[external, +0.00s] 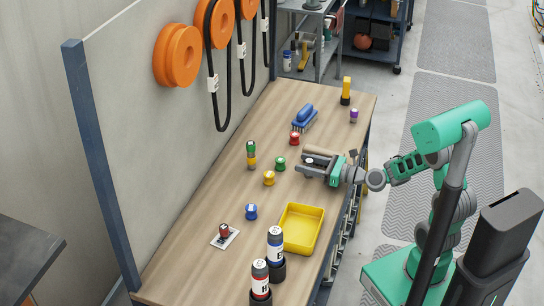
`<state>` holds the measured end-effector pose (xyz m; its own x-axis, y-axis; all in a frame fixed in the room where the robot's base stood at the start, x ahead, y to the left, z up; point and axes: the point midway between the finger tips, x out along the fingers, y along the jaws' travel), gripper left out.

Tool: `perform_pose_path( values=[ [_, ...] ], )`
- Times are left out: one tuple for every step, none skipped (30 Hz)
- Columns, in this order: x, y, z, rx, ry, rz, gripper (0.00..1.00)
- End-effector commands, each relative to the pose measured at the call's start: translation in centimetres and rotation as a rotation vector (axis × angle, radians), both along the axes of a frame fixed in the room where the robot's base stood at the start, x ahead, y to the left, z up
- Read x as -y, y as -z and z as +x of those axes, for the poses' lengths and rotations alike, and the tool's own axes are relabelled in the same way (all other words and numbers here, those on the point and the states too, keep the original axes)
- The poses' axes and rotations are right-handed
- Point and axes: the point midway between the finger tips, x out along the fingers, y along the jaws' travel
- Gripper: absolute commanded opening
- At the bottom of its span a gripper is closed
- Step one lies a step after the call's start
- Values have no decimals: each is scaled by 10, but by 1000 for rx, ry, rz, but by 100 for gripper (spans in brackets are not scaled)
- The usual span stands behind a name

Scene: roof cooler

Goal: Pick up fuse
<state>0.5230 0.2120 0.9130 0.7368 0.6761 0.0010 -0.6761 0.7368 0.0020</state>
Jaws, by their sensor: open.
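I cannot tell for sure which small thing is the fuse; no label is readable. Several small capped pieces stand on the wooden workbench (205,262): a red one (295,138), a green one (280,163), a yellow one (269,178) and a blue one (251,211). A green and yellow upright piece (251,155) stands near the wall panel, and a red piece (224,229) sits on a white plate. My gripper (304,165) is open over the bench, its fingers pointing left, just right of the green piece. A small dark and pale thing shows by the fingers, partly hidden.
A blue brush (304,119) and a yellow and black piece (346,90) are behind. Orange reels (177,55) with black cables hang on the wall.

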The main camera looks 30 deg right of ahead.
Motion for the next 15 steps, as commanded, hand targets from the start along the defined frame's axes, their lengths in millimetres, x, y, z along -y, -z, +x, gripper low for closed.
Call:
perform_pose_path(
  values=[
    [-7,0,6,-1,-4,-1,49],
    [-10,0,9,1,-4,-1,49],
    [-12,0,12,0,-2,0,49],
    [-13,0,13,1,-2,-1,49],
    [-14,0,14,1,-1,-1,49],
    [-14,0,14,1,-1,-1,49],
    [-13,0,14,1,0,-1,49],
    [-13,0,14,1,0,-1,49],
    [-13,0,14,1,0,-1,49],
    [-13,0,14,1,0,-1,49],
    [-13,0,14,1,0,-1,46],
    [-13,0,14,1,0,-1,43],
    [-13,0,14,1,0,-1,40],
    [-13,0,14,1,0,-1,38],
    [-13,0,14,1,0,-2,35]
  ],
)
